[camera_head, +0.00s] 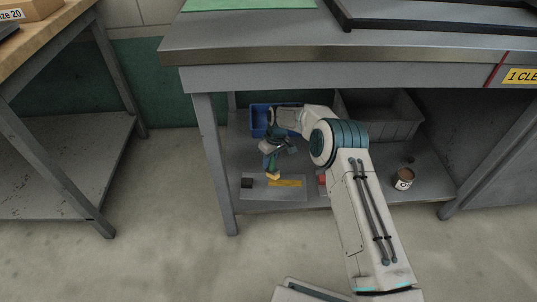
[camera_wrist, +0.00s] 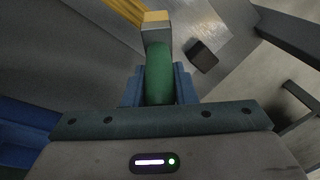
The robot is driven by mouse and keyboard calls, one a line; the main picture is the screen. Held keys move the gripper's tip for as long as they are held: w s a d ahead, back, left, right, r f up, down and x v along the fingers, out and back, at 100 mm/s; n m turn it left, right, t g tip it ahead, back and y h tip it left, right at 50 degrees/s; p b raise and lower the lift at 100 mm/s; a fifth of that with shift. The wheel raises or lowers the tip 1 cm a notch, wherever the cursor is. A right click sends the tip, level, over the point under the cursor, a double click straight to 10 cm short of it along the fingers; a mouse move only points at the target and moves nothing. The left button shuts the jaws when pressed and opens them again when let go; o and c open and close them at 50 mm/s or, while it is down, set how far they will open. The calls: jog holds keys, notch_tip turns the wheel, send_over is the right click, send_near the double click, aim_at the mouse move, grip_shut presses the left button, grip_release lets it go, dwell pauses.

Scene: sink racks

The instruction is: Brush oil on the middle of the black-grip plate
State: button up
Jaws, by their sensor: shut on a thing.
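My gripper (camera_head: 271,158) is shut on the green handle of a brush, pointing down over the lower shelf of the bench. In the wrist view the brush (camera_wrist: 160,72) has a grey ferrule and pale yellow bristles. The bristle end (camera_head: 273,176) shows in the head view over the grey plate (camera_head: 262,193), between its black grip (camera_head: 247,183) and a yellow strip (camera_head: 286,183). I cannot tell whether the bristles touch the plate. The wrist view also shows the black grip (camera_wrist: 202,55), the plate (camera_wrist: 222,28) and the yellow strip (camera_wrist: 122,10).
A blue bin (camera_head: 259,121) and a grey bin (camera_head: 382,112) stand at the back of the shelf. A red piece (camera_head: 322,179) lies right of the plate, partly behind my arm. An open can (camera_head: 404,182) stands further right. Bench legs (camera_head: 216,165) and the top bound the space.

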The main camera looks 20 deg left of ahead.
jog(key=shift+r+p, duration=0.9)
jog(key=shift+r, duration=1.2)
jog(key=shift+s, duration=0.1)
